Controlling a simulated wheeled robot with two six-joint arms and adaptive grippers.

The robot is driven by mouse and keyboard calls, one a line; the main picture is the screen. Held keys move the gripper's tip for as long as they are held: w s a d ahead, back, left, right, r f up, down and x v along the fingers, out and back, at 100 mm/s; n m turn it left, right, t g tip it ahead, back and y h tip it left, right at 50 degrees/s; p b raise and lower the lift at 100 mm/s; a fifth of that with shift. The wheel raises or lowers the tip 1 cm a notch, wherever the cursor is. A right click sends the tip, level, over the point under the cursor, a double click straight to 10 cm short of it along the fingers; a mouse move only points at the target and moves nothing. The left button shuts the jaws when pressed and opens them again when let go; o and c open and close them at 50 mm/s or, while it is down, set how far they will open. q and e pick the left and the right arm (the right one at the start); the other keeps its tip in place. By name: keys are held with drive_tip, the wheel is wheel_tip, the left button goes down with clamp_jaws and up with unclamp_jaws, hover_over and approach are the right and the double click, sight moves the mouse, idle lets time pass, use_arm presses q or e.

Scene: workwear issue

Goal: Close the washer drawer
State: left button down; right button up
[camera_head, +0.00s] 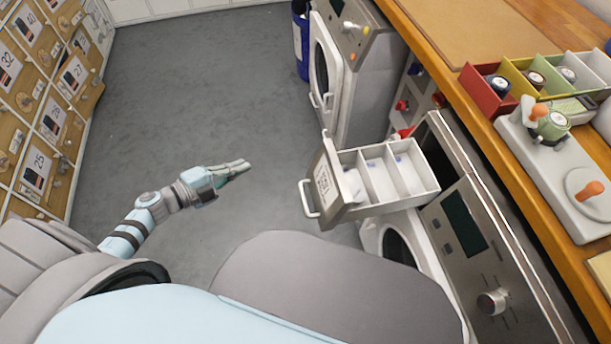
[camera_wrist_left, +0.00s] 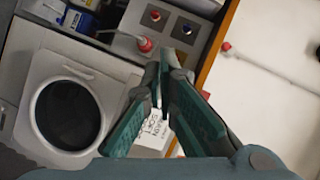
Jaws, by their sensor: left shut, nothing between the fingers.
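The washer drawer (camera_head: 349,209) is pulled out of the steel-fronted washer (camera_head: 462,235) on the right in the head view. Its white tray has several compartments, and its front carries a label and a white handle (camera_head: 309,198) facing left. My left gripper (camera_head: 247,166) is shut and empty, over the grey floor to the left of the handle and clearly apart from it. In the left wrist view its green fingers (camera_wrist_left: 165,60) are together, partly covering a white printed label (camera_wrist_left: 152,138); I cannot tell what that label is on. My right gripper is not in view.
A second machine (camera_head: 352,75) with its door ajar stands farther back, next to a blue bin (camera_head: 301,40). The wooden counter (camera_head: 440,45) holds coloured bins and a white device. Numbered lockers (camera_head: 40,165) line the left. Floor (camera_head: 200,90) between is clear.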

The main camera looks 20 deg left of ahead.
sight(316, 172)
use_arm(q)
drive_tip(key=s+d+r+m+g+h, duration=0.35)
drive_tip(key=d+m+g, duration=0.2)
drive_tip(key=m, duration=0.35)
drive_tip(key=x, duration=0.4)
drive_tip(key=r+b+x, duration=0.1)
drive_tip(key=x, duration=0.4)
drive_tip(key=w+b+x, duration=0.1)
drive_tip(key=x, duration=0.3)
drive_tip(key=shift+d+r, duration=0.2)
drive_tip(key=shift+r, duration=0.05)
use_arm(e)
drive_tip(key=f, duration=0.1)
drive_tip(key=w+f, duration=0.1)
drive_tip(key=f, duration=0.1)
